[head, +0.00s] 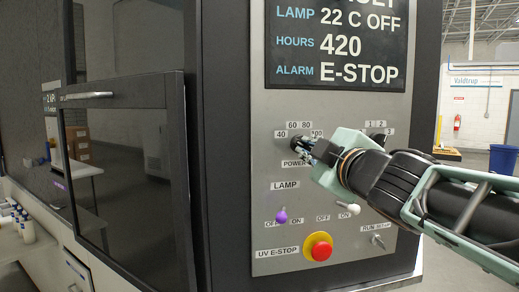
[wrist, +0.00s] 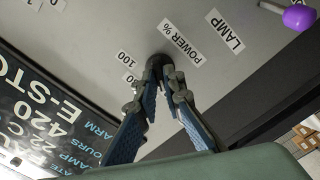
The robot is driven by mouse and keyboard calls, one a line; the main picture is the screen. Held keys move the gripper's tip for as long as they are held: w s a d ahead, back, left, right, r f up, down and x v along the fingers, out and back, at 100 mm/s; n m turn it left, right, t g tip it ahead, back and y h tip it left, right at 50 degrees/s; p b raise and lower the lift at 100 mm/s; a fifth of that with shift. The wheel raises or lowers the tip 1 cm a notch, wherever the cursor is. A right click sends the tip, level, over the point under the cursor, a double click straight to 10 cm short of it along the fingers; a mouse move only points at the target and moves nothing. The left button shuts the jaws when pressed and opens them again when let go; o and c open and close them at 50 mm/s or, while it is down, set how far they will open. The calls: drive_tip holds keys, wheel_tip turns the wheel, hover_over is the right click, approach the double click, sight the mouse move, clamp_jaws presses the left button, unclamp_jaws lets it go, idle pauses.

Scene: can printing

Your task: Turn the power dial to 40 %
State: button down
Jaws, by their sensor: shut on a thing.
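The power dial (wrist: 158,60) is a small dark knob on the grey control panel (head: 285,235). In the wrist view it sits between my fingertips, beside the "POWER %" label (wrist: 181,41). My gripper (head: 307,148) is shut on the dial, and its two fingers (wrist: 165,76) reach up to it from either side. In the head view the scale labels 40, 60, 80 and 100 (head: 299,126) arc around the dial. The fingers hide most of the dial, so I cannot tell where its pointer stands.
Below the dial are a purple lamp switch (head: 282,215), a white-tipped switch (head: 351,209), a red E-stop button (head: 318,247) on yellow and a run/setup switch (head: 378,241). A display (head: 336,45) above reads "ALARM E-STOP". A dark-framed glass door (head: 130,150) stands to the left.

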drive_tip(key=shift+n, duration=0.3)
drive_tip(key=c, duration=2)
unclamp_jaws()
drive_tip(key=shift+c, duration=0.2)
drive_tip(key=shift+s, duration=0.15)
drive_tip(key=s+d, duration=0.2)
drive_tip(key=s, duration=0.9)
drive_tip(key=shift+s, duration=0.3)
drive_tip(key=shift+a, duration=0.1)
